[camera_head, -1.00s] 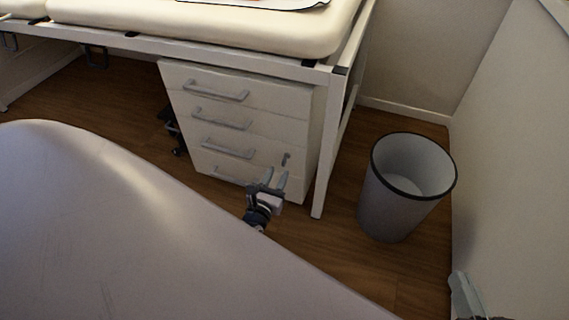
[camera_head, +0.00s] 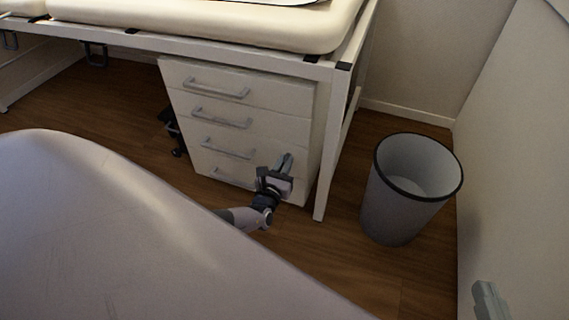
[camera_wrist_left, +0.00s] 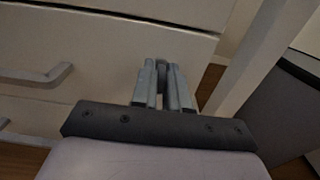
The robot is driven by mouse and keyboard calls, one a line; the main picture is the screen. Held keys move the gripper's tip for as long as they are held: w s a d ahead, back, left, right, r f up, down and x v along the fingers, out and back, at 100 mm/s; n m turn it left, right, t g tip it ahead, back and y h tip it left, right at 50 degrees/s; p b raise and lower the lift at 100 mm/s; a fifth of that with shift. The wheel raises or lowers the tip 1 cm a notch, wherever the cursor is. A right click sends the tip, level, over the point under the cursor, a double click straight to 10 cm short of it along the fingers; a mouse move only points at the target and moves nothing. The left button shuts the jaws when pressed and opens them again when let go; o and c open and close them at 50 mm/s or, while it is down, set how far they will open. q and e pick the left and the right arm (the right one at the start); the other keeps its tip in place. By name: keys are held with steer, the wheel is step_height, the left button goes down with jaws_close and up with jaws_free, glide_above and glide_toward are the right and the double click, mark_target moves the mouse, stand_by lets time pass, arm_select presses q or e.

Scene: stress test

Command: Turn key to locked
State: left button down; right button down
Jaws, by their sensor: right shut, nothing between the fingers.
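The key (camera_wrist_left: 162,67) is a small grey piece at the lock on the lower right front of the white drawer cabinet (camera_head: 240,95). My left gripper (camera_head: 286,161) is at the lock, its fingers close together and hiding the key in the head view. In the left wrist view, the left gripper's fingers (camera_wrist_left: 164,78) stand on either side of the key and look shut on it. Which way the key is turned cannot be told. My right gripper (camera_head: 489,299) is at the bottom right edge of the head view, shut and empty, away from the cabinet.
The cabinet stands under a white-framed table with a cream padded top (camera_head: 230,28). A table leg (camera_head: 331,150) is just right of the cabinet. A grey waste bin (camera_head: 400,210) stands further right, near a pale wall panel (camera_head: 515,150). Wooden floor lies between.

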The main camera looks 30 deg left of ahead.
arm_select(q)
steer(key=shift+m, duration=0.3)
steer(key=m, duration=1.3)
steer(key=shift+f, duration=0.1)
steer(key=shift+m, duration=2.1)
steer(key=c, duration=1.2)
jaws_free()
steer(key=shift+s, duration=0.15)
